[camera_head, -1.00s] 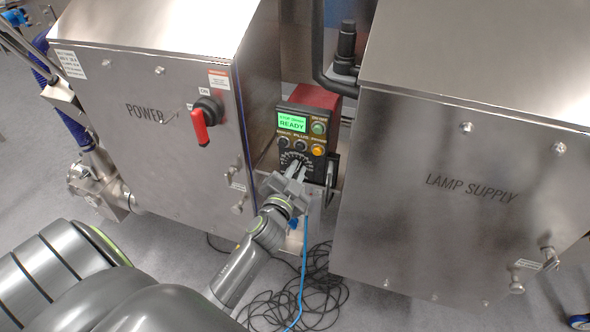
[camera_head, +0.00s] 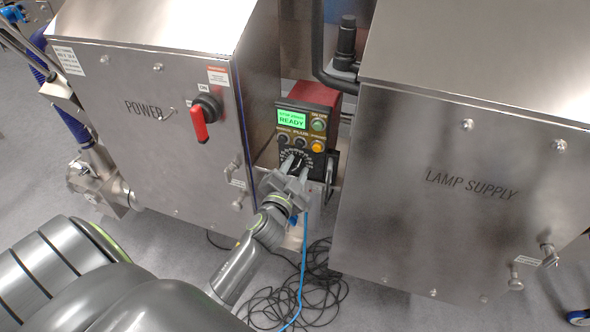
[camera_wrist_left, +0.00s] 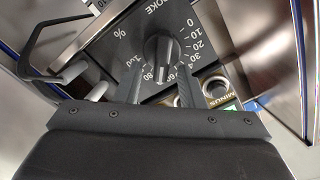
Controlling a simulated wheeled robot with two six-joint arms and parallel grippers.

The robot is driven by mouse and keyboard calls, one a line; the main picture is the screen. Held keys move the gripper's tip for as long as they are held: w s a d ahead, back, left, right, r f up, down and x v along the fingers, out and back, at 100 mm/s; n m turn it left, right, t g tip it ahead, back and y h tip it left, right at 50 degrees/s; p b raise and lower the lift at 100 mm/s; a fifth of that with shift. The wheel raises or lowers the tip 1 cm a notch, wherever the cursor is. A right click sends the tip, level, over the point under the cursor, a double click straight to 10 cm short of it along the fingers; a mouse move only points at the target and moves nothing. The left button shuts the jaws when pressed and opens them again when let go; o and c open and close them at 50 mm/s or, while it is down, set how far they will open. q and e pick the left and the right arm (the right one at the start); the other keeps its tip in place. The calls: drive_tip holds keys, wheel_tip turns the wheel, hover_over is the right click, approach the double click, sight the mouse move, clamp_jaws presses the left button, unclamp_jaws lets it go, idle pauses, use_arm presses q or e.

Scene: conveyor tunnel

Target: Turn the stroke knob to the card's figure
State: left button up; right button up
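The stroke knob (camera_wrist_left: 163,48) is a dark round knob with a raised grip on a black dial plate marked STROKE and %, with figures around it. Its grip is roughly upright in the left wrist view; the exact figure it marks is unclear. In the head view the knob (camera_head: 297,160) is low on the control unit (camera_head: 316,130). My left gripper (camera_head: 295,167) is open, its two fingers (camera_wrist_left: 159,84) spread apart with the knob between and just beyond them. I cannot tell whether either finger touches it. No figure card is readable. My right gripper is out of view.
The steel POWER cabinet (camera_head: 150,150) with its red-handled switch (camera_head: 201,122) stands left of the unit. The LAMP SUPPLY cabinet (camera_head: 450,220) stands right. The green display (camera_head: 291,118) reads READY. Black cables (camera_head: 295,300) lie on the floor. A bracket handle (camera_wrist_left: 50,60) is beside the dial.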

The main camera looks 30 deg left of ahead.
use_arm(q)
drive_tip(key=shift+s+d, duration=0.1)
drive_tip(key=v, duration=1.7)
drive_tip(key=shift+s+p, duration=0.15)
drive_tip(key=shift+p, duration=0.2)
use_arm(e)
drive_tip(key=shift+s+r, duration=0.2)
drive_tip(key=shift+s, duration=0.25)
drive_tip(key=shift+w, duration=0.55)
